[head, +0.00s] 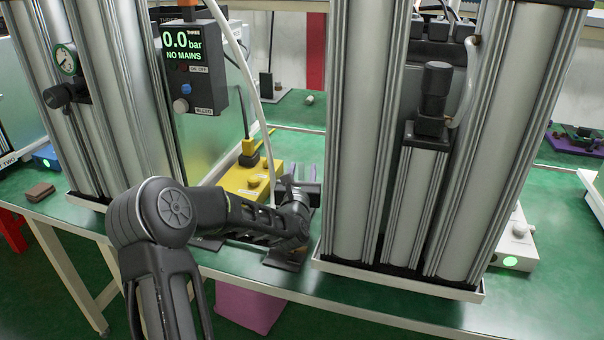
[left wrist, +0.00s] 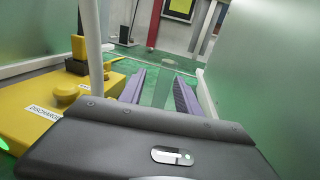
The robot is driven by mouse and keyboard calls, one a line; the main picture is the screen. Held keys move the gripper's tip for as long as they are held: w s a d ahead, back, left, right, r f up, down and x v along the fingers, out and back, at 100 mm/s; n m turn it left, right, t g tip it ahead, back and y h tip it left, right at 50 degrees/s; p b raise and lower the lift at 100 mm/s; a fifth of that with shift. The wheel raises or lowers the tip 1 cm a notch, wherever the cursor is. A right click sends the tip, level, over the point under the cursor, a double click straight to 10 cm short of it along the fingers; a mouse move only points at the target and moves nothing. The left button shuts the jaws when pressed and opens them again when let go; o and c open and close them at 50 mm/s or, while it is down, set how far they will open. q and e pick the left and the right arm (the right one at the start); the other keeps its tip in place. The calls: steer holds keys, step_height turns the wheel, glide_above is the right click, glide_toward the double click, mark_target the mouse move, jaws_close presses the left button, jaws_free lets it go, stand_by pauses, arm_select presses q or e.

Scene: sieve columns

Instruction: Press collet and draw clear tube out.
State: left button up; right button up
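A pale, whitish tube (head: 262,110) hangs from above, passes the display box and goes down behind my left arm. It also shows in the left wrist view (left wrist: 93,45), upright at the left, outside the fingers. My left gripper (head: 302,187) is low between the column units, beside a yellow box. In the left wrist view its two purple-grey fingers (left wrist: 160,88) are apart. A faint greenish strip shows between them; I cannot tell whether it is an object or the bench. No collet can be made out. My right gripper is not in view.
The yellow box (head: 250,178) with knobs stands left of my gripper. Tall metal columns (head: 357,130) flank it. A display box (head: 190,65) reads 0.0 bar, NO MAINS. Frosted panels (left wrist: 268,75) stand on both sides in the wrist view.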

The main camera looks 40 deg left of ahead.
arm_select(q)
steer(key=shift+c, duration=0.4)
jaws_close()
stand_by(0.4)
stand_by(1.3)
